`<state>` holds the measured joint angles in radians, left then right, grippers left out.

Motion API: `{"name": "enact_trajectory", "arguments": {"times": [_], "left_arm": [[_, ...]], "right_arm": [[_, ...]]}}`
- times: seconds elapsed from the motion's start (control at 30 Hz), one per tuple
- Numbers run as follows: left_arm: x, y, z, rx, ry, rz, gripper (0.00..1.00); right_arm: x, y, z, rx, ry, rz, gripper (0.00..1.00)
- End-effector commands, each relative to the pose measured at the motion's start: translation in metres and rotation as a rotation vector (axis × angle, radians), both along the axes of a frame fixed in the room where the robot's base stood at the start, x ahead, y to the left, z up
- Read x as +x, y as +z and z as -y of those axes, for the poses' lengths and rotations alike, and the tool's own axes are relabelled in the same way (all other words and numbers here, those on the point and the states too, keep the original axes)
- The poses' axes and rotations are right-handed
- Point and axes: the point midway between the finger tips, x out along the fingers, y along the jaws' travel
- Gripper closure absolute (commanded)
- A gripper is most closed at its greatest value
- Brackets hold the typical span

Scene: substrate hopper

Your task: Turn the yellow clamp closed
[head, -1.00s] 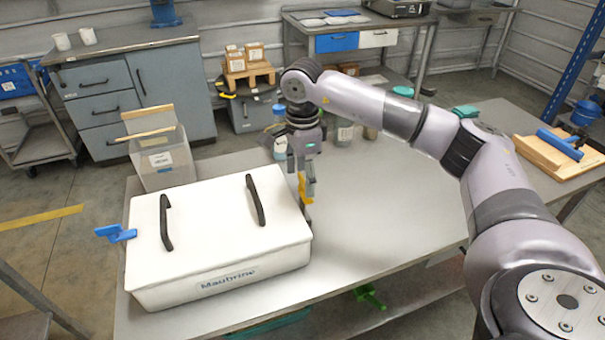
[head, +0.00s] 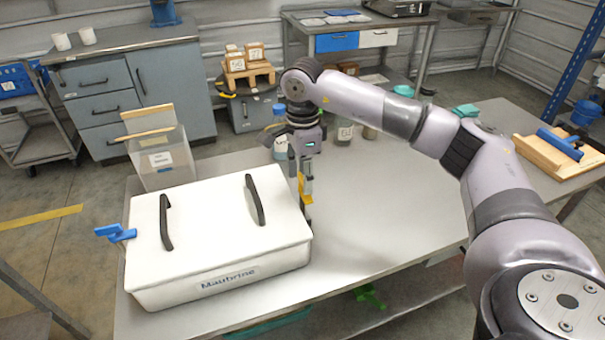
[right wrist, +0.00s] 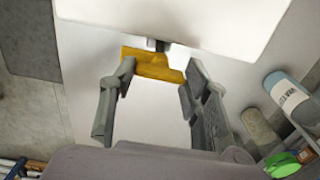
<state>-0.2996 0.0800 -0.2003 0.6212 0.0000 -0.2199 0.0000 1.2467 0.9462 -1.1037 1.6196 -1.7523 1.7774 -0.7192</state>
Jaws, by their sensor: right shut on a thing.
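The yellow clamp (head: 306,191) is at the right side of the white lidded hopper box (head: 219,222), near its back right corner. My right gripper (head: 302,180) points down at it from above. In the right wrist view the yellow clamp (right wrist: 151,64) lies between the two grey fingers of my right gripper (right wrist: 157,74), which are shut on it. The clamp sits close beside the white lid (right wrist: 180,22). The fingers partly hide the clamp in the head view. My left gripper is not in view.
A blue clamp (head: 115,233) sticks out from the box's left side. Two black handles (head: 255,199) stand on the lid. A clear bin (head: 162,160) stands behind the box, and jars (head: 343,133) stand behind my gripper. The steel table (head: 385,215) is clear to the right.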

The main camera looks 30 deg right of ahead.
Motion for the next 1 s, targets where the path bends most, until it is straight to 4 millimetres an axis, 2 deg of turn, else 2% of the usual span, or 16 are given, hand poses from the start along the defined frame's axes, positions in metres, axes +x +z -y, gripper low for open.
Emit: {"name": "enact_trajectory", "arguments": {"times": [0.37,1.0], "left_arm": [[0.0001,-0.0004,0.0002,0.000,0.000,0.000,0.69],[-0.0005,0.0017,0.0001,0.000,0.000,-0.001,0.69]], "right_arm": [[0.0003,0.0000,-0.0002,0.001,-0.155,0.000,0.85],[0.0004,0.0006,-0.0005,0.001,-0.750,0.000,0.85]]}}
